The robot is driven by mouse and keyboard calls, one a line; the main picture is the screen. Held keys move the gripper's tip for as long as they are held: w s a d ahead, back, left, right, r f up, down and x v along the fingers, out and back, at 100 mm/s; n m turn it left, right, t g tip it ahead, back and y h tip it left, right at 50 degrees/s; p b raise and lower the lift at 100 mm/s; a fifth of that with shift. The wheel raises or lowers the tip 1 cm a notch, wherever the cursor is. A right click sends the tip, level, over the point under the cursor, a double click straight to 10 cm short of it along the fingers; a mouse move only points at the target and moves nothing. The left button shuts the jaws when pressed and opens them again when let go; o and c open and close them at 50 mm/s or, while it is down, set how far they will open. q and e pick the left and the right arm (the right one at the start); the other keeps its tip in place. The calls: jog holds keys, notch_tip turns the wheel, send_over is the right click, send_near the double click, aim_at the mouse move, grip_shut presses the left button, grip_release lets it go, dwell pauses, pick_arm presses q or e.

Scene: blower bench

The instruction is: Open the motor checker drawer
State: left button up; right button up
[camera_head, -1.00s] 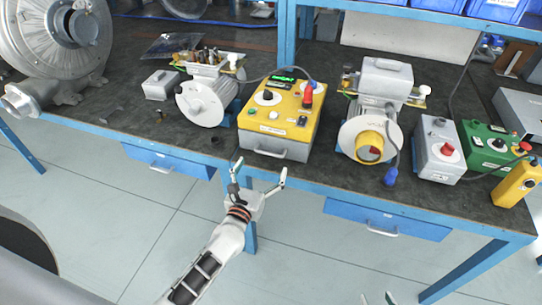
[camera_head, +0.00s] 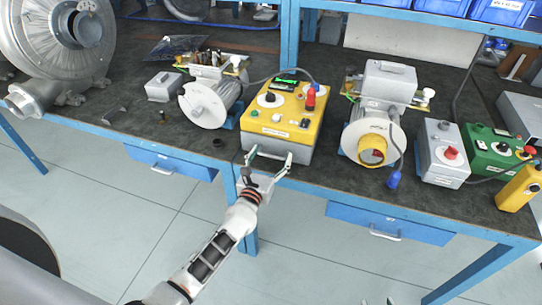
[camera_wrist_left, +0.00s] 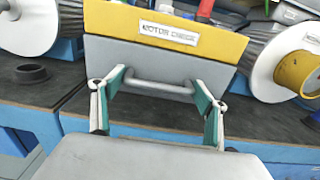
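The motor checker (camera_head: 284,117) is a yellow box with a grey drawer front, standing at the bench edge in the head view. In the left wrist view, the "MOTOR CHECK" label (camera_wrist_left: 169,34) sits above the grey drawer front (camera_wrist_left: 150,62), which looks closed. A grey bar handle (camera_wrist_left: 158,87) runs across the drawer front. My left gripper (camera_head: 268,158) is at the drawer front, with its fingers spread. In the left wrist view, its green-padded fingertips (camera_wrist_left: 160,82) are at either end of the bar; contact is unclear. My right gripper barely shows at the bottom edge of the head view.
A round white motor (camera_head: 205,103) stands left of the checker, and another with a yellow ring (camera_head: 372,138) stands right. A small black ring (camera_head: 218,142) lies near the bench edge. Blue bench drawers (camera_head: 388,222) hang below. The floor in front is clear.

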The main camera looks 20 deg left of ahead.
pick_arm(q)
jog(key=shift+c, duration=1.2)
jog(key=shift+s, duration=0.6)
jog(key=s+p, duration=0.2)
jog(key=s, duration=1.3)
jog(key=shift+a, duration=0.25)
jog(key=o, duration=1.6)
jog(key=s, duration=1.2)
jog(key=shift+a, duration=0.2)
